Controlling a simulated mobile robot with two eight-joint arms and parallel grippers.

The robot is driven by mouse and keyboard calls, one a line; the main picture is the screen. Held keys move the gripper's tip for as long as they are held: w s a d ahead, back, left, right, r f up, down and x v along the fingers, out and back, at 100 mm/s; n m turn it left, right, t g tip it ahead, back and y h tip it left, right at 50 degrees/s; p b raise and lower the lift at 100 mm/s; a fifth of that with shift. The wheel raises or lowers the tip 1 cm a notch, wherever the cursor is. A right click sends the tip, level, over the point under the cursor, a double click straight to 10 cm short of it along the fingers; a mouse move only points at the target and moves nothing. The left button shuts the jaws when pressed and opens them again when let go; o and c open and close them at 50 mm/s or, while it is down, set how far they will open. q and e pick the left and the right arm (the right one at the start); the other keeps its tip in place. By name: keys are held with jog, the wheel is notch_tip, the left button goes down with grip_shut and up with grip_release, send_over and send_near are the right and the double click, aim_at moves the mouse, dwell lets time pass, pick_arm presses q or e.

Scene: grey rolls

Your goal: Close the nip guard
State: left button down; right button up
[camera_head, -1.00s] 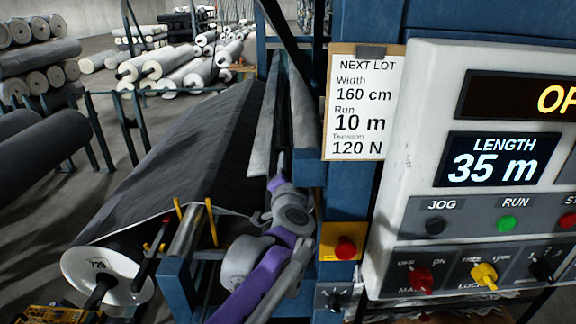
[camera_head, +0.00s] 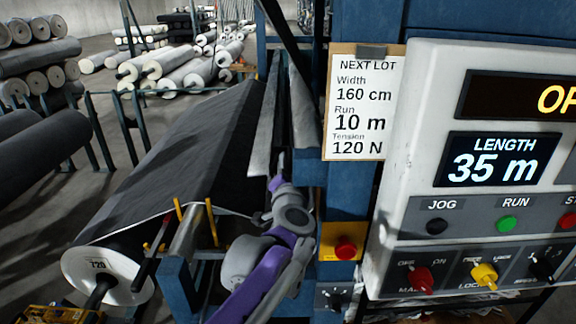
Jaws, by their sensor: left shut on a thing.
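The nip guard appears to be the pale grey panel (camera_head: 304,120) standing at the roller frame, left of the blue post. A second narrow grey plate (camera_head: 263,135) stands beside it, with a dark gap between them. My left gripper (camera_head: 281,162) is at the lower end of this gap, at the panel's lower edge. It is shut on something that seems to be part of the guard. My wrist hides the grip from below, and the fingertips are small and dark. My right gripper is not in view.
Dark fabric (camera_head: 190,150) slopes down to a roll with a white end disc (camera_head: 100,275). Yellow pegs (camera_head: 211,222) stand close left of my arm. A red button (camera_head: 345,247) and the control panel (camera_head: 408,150) are close on the right.

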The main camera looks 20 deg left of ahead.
pick_arm(q)
jog(key=shift+s+f, duration=0.1)
jog(key=shift+f, duration=0.25)
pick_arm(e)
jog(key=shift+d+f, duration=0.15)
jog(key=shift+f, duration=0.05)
pick_arm(q)
jog(key=shift+a+n, duration=0.1)
jog(key=shift+n, duration=0.2)
